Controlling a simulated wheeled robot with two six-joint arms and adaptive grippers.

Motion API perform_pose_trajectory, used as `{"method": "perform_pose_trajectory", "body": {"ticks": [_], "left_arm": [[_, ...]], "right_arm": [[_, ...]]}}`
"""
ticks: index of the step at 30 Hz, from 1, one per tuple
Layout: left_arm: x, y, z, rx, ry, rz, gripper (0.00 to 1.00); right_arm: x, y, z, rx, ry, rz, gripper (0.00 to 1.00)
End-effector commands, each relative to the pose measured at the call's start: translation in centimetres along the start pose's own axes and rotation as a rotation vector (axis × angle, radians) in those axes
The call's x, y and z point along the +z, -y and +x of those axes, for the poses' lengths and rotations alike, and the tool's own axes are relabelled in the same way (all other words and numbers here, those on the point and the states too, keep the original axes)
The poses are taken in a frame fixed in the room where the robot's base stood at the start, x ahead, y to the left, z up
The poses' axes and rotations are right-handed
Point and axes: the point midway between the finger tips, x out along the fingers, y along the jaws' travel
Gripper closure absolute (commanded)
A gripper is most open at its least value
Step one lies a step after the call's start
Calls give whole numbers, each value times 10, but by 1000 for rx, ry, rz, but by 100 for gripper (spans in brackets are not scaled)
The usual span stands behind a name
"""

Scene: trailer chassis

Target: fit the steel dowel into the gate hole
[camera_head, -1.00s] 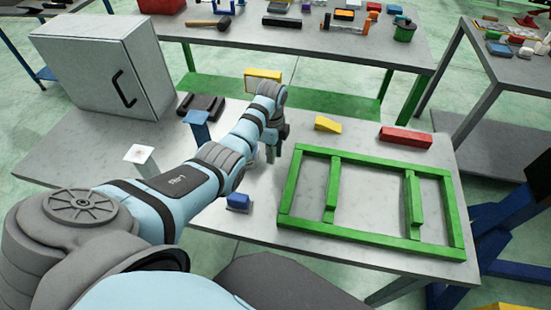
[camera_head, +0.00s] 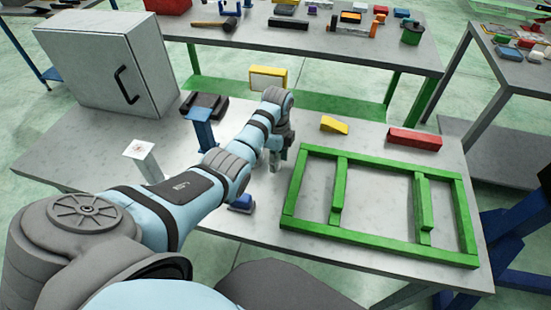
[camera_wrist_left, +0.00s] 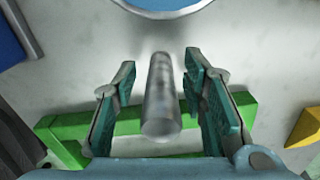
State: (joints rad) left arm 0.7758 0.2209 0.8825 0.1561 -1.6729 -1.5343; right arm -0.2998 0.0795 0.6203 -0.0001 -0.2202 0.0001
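The steel dowel (camera_wrist_left: 162,95), a plain grey cylinder, stands between the two fingers of my left gripper (camera_wrist_left: 160,105) in the left wrist view. Gaps show beside it, so the fingers look open around it, not clamped. In the head view my left gripper (camera_head: 275,160) points down at the table just left of the green gate frame (camera_head: 380,248); the dowel is hard to make out there. The gate lies flat, with two inner bars; its green bars also show behind the fingers in the left wrist view (camera_wrist_left: 75,130). I cannot make out its hole. My right gripper is out of view.
A blue block (camera_head: 241,203) lies close to the left of my left gripper. A yellow wedge (camera_head: 334,125) and a red block (camera_head: 414,139) lie behind the gate. A blue post (camera_head: 200,130), a white-topped post (camera_head: 143,158) and a grey cabinet (camera_head: 105,65) stand to the left.

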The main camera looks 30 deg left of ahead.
Motion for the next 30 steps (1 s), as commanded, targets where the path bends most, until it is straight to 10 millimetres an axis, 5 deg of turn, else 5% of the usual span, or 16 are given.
{"method": "perform_pose_trajectory", "body": {"ticks": [12, 18, 24, 30], "left_arm": [[0, 1, -101, -4, -1, 1, 61], [-5, 0, -137, -4, -3, 17, 57], [-5, 0, -94, -1, -2, 16, 57], [-4, -1, -49, 0, -1, 15, 57]], "right_arm": [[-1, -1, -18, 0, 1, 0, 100], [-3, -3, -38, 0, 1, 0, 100], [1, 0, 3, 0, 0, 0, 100], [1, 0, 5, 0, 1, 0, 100]]}}
